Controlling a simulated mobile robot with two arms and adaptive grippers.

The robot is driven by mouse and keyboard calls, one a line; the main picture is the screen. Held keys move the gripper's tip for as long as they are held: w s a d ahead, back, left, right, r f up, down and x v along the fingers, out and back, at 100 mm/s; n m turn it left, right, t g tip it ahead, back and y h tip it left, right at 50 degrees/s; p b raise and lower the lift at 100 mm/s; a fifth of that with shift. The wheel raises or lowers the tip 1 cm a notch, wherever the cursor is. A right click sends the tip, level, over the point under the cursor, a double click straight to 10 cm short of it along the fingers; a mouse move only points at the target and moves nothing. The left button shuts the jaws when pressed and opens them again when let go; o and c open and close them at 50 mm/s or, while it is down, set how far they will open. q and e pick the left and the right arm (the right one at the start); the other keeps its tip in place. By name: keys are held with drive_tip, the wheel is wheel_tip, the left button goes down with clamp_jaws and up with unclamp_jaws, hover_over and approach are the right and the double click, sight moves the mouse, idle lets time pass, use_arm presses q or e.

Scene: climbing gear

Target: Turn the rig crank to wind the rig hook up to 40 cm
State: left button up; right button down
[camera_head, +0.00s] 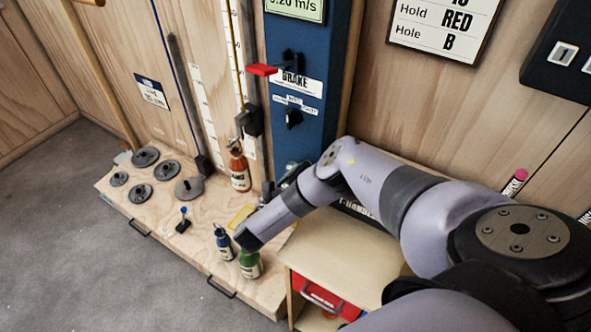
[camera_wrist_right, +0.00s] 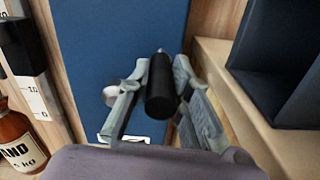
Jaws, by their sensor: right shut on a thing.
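The black cylindrical handle of the rig crank (camera_wrist_right: 160,98) is between the two fingers of my right gripper (camera_wrist_right: 161,72) in the right wrist view, in front of the blue panel. The gripper is shut on it. In the head view my arm partly hides the gripper (camera_head: 290,174) and the crank, low on the blue rig column (camera_head: 295,135). An orange bottle (camera_head: 240,172) is beside the column, below a black block on a measuring strip; it also shows in the right wrist view (camera_wrist_right: 20,150). I cannot make out the rig hook clearly. My left gripper is out of view.
The wooden base (camera_head: 180,232) carries several dark discs, a blue bottle (camera_head: 223,243) and a green bottle (camera_head: 250,264) near my arm. A red brake lever (camera_head: 262,70) sticks out of the column. A wooden shelf (camera_head: 335,258) stands right of the base.

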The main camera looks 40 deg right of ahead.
drive_tip(key=shift+s+d+f, duration=0.2)
drive_tip(key=shift+s+f, duration=0.55)
drive_tip(key=shift+f, duration=0.2)
drive_tip(key=c, duration=1.4)
unclamp_jaws()
drive_tip(key=shift+d+r, duration=0.1)
drive_tip(key=shift+c, duration=0.2)
drive_tip(key=shift+w, duration=0.1)
drive_tip(key=v, duration=0.7)
drive_tip(key=shift+a, duration=0.35)
